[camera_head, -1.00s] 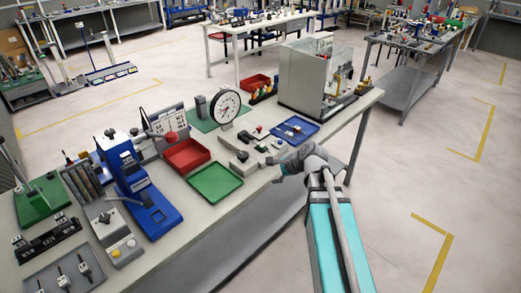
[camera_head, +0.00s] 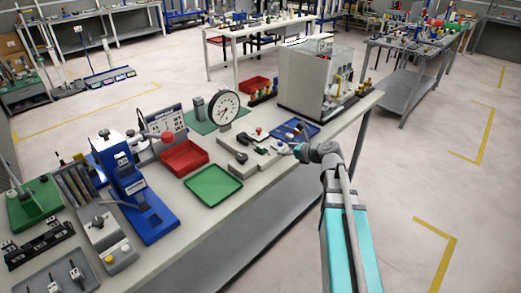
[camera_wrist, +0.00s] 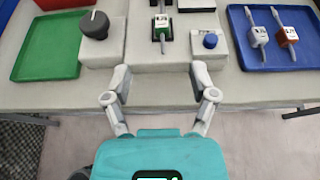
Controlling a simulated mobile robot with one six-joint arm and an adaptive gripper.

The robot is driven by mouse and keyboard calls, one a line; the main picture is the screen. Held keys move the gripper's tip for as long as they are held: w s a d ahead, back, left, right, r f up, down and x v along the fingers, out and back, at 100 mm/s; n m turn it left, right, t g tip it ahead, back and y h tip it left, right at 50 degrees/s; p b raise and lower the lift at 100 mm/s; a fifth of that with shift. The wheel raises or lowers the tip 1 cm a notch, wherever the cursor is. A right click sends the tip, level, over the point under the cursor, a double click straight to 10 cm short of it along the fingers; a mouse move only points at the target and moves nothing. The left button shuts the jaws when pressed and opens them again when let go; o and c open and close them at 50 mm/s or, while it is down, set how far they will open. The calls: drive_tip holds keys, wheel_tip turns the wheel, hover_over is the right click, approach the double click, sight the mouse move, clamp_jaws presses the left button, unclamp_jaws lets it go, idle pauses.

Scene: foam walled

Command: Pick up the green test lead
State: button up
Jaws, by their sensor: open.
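The green test lead (camera_wrist: 161,23) is a small green-and-white piece with a dark stem. It lies on a pale grey block in the upper middle of the wrist view. In the head view it is a tiny green spot (camera_head: 262,150) near the table's front edge. My gripper (camera_wrist: 160,84) is open and empty, its two grey fingers spread apart. In the wrist view the fingers lie below the lead in the picture, apart from it. In the head view my gripper (camera_head: 292,149) is small and partly hidden by my wrist.
A blue tray (camera_wrist: 262,57) with a whitish and a reddish lead is at right. A green tray (camera_wrist: 45,68) is at left. A dark knob on a block (camera_wrist: 95,24) and a blue button (camera_wrist: 210,41) flank the lead. A grey cabinet (camera_head: 305,80) stands farther back.

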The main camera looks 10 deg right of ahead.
drive_tip(key=b, duration=0.3)
approach(261, 147)
drive_tip(key=x, duration=0.3)
drive_tip(key=shift+w+a+r, duration=0.1)
drive_tip(key=shift+w, duration=0.05)
drive_tip(key=shift+w+a, duration=0.45)
drive_tip(key=shift+w, duration=0.05)
drive_tip(key=shift+d+f+b+x, duration=0.1)
drive_tip(key=shift+f+b+x, duration=0.1)
drive_tip(key=shift+b+x, duration=0.85)
drive_tip(key=shift+d+f+b+x, duration=0.1)
drive_tip(key=shift+f+b+x, duration=0.2)
drive_tip(key=shift+x, duration=1.35)
drive_tip(key=shift+r, duration=0.15)
clamp_jaws()
